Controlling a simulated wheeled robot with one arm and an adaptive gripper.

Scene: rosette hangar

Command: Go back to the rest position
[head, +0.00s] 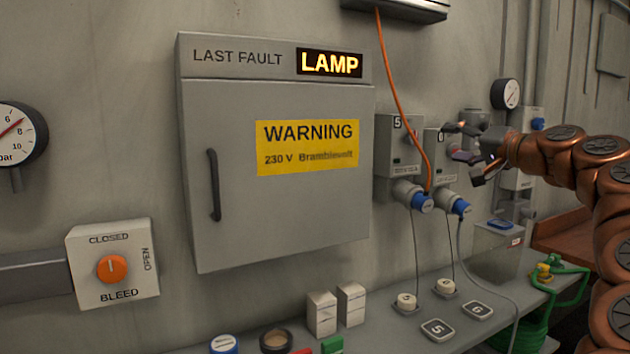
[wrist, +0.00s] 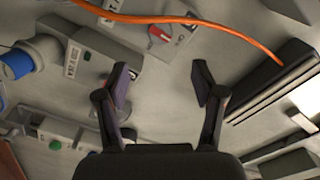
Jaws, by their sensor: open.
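My gripper (head: 463,156) is at the right of the head view, at the end of my copper-coloured arm. It is in front of the wall sockets, overlapping the box marked 6 (head: 433,165) in the picture. In the wrist view my gripper (wrist: 160,80) has its two dark fingers spread wide, with nothing between them. A grey wall surface shows behind the fingers. The exact gap between gripper and box cannot be told.
An orange cable (head: 394,85) hangs down to a blue plug (head: 422,203) under the box marked 5 (head: 398,150); it also crosses the wrist view (wrist: 190,20). A grey cabinet (head: 280,215) stands left. A shelf (head: 395,325) with small items runs below.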

